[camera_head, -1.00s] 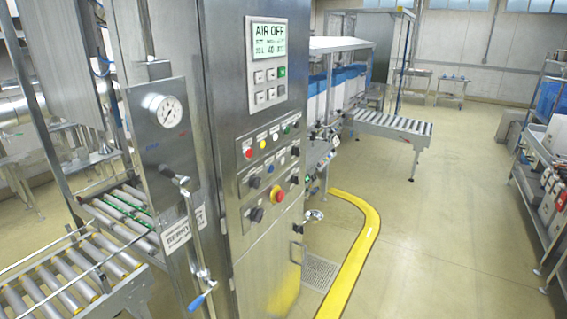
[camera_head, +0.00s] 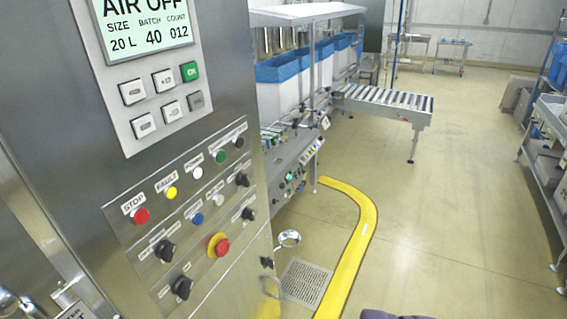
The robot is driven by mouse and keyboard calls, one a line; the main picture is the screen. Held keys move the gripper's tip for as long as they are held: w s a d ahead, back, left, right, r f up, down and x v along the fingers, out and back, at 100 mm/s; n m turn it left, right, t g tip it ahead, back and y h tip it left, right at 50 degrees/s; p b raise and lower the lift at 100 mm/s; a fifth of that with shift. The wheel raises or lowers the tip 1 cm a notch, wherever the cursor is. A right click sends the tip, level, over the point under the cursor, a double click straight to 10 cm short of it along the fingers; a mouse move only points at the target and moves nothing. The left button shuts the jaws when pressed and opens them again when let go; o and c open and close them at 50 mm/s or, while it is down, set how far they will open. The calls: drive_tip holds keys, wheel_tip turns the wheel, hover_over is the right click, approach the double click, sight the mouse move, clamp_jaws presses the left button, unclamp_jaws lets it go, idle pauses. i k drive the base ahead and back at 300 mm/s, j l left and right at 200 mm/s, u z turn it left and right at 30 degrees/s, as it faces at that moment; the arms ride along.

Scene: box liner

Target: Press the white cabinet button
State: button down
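The white cabinet button (camera_head: 197,173) is a small round button on the steel control cabinet (camera_head: 60,120). It stands in the upper row of the button panel, between the yellow button (camera_head: 171,193) labelled FAULT and the green button (camera_head: 219,157). The red button (camera_head: 141,215) labelled STOP is at the left end of that row. The white button looks unobstructed and nothing touches it. My gripper's fingers do not show. A dark purplish shape (camera_head: 395,315) just shows at the bottom edge; I cannot tell what it is.
Below are a blue button (camera_head: 197,218), black knobs and a red mushroom button (camera_head: 222,247) on a yellow ring. A display (camera_head: 145,35) with keys is above. A roller conveyor (camera_head: 385,100) stands behind. Open floor with a curved yellow strip (camera_head: 350,255) lies right of the cabinet.

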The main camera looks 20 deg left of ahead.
sight(219, 200)
drive_tip(key=i+j+z, duration=0.2)
drive_tip(key=i, duration=0.25)
drive_tip(key=i+j+z, duration=0.15)
drive_tip(key=i, duration=0.35)
drive_tip(key=l, duration=0.1)
